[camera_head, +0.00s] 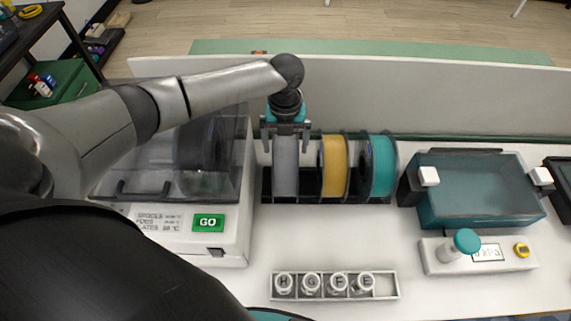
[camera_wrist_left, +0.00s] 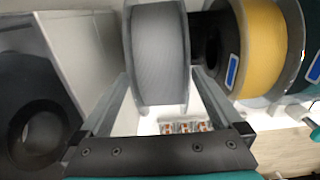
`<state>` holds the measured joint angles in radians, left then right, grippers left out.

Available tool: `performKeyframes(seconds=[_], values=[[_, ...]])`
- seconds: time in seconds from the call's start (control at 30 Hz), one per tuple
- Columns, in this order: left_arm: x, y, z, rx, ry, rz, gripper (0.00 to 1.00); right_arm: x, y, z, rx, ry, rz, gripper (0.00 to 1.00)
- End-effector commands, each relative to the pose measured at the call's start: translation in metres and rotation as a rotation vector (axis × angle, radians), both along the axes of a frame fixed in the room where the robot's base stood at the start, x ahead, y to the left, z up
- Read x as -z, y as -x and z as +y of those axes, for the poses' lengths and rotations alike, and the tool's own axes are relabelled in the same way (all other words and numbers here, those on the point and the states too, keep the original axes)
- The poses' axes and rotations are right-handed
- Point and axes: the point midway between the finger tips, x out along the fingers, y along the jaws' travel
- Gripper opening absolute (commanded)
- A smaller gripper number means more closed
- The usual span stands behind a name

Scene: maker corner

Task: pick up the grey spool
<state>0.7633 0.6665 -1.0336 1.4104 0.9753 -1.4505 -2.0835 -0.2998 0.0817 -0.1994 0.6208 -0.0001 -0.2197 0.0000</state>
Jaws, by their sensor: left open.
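The grey spool (camera_head: 286,165) stands upright in the black rack (camera_head: 320,201) at the back of the table, the leftmost of three spools. My left gripper (camera_head: 285,135) is above it, pointing down, with its fingers apart to the left and right of the spool's top. In the left wrist view the grey spool (camera_wrist_left: 158,55) lies between the two open fingers (camera_wrist_left: 160,85). I cannot tell whether the fingers touch it. My right gripper is not in view.
A yellow spool (camera_head: 335,166) and a teal spool (camera_head: 380,165) stand close on the right. A printer-like machine (camera_head: 230,180) is close on the left. A tray of jars (camera_head: 389,287) lies in front. A teal box (camera_head: 480,190) stands right. A panel (camera_head: 440,98) runs behind.

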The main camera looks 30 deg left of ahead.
Motion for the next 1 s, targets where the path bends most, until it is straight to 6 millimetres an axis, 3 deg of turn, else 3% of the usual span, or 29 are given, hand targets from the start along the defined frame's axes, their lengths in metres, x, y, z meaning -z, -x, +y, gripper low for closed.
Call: performKeyframes(seconds=[0.07, 0.9, 1.0], values=[[-0.0002, 0.0, -0.0001, 0.0, 0.0, 0.0, 0.93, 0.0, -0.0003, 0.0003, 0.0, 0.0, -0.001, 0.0], [-0.0006, 0.0001, 0.0002, -0.001, 0.0, 0.001, 0.0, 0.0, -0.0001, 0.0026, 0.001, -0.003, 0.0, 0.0], [-0.0006, 0.0, 0.0003, -0.001, 0.0, 0.001, 0.0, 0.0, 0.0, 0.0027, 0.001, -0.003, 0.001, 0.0]])
